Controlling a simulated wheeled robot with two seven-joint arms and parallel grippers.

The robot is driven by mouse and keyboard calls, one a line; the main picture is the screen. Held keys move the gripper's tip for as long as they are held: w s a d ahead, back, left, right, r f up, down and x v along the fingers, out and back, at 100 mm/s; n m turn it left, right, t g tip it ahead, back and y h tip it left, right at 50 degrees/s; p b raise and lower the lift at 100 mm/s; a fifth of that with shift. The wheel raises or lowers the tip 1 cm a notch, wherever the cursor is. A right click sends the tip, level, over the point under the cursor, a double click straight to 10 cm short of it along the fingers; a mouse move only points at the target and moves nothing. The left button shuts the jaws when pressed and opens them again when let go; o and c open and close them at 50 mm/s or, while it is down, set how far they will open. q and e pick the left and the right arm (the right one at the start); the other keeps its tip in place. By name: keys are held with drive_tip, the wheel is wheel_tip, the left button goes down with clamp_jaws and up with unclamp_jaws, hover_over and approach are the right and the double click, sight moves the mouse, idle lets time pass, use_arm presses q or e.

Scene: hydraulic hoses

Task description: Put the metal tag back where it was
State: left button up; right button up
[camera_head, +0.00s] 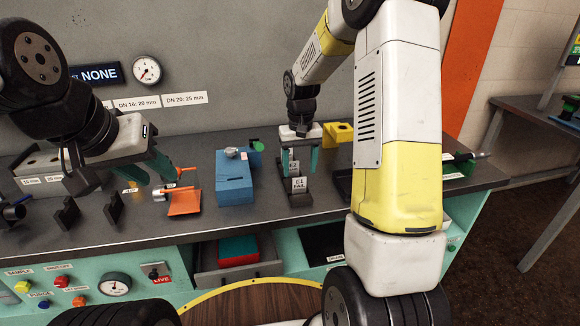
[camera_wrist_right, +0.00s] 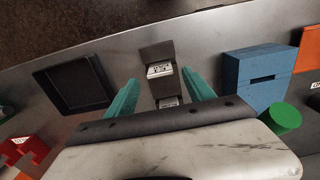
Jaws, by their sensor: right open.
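My right gripper (camera_head: 300,160) is open over a dark stand (camera_head: 294,201) that holds white-faced cards. I cannot tell for sure which piece is the metal tag.
A blue slotted box (camera_head: 235,180) with a grey piece on top stands between my grippers. A dark square tray (camera_wrist_right: 73,82) and a green cylinder (camera_wrist_right: 284,117) flank the right gripper. Dark brackets (camera_head: 66,215) stand at the left. An open drawer (camera_head: 235,268) projects below the bench.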

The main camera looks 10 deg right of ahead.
wheel_tip(320, 180, up, 8)
drive_tip(key=f, duration=0.1)
drive_tip(key=s+r+t+y, duration=0.1)
drive_tip(key=s+r+t, duration=0.2)
drive_tip(key=s+r, duration=0.85)
drive_tip(key=s+a+t+y, duration=0.1)
drive_tip(key=s+a+t, duration=0.1)
drive_tip(key=s, duration=1)
drive_tip(key=shift+s+r+t, duration=0.25)
drive_tip(key=shift+s+t, duration=0.15)
drive_tip(key=shift+t, duration=0.2)
drive_tip(key=shift+a, duration=0.1)
